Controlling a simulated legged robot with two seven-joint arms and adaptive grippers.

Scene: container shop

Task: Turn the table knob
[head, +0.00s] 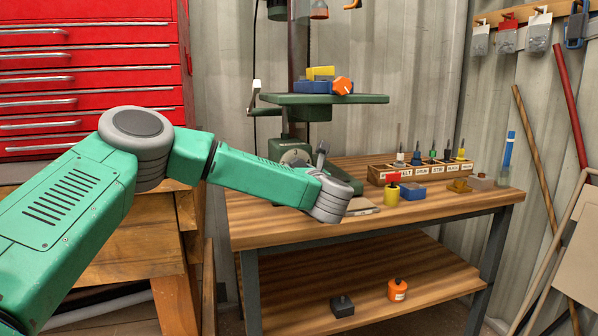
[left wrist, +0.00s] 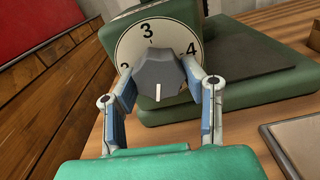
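A dark grey faceted knob (left wrist: 158,72) sits on a white numbered dial (left wrist: 130,42) in the left wrist view. The figures 3 and 4 show on the dial, and a white line on the knob points down. The dial is on a green machine block, and it also shows on the drill press in the head view (head: 293,156). My left gripper (left wrist: 160,82) has one finger on each side of the knob, with the tips very close to it. I cannot tell whether they press on it. My right gripper is not in view.
The drill press stands on a wooden workbench (head: 270,232). Its raised green table (head: 370,99) holds blue and yellow items. A labelled bit rack (head: 420,173) and small blocks stand to the right. A red drawer cabinet (head: 90,60) is at the left.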

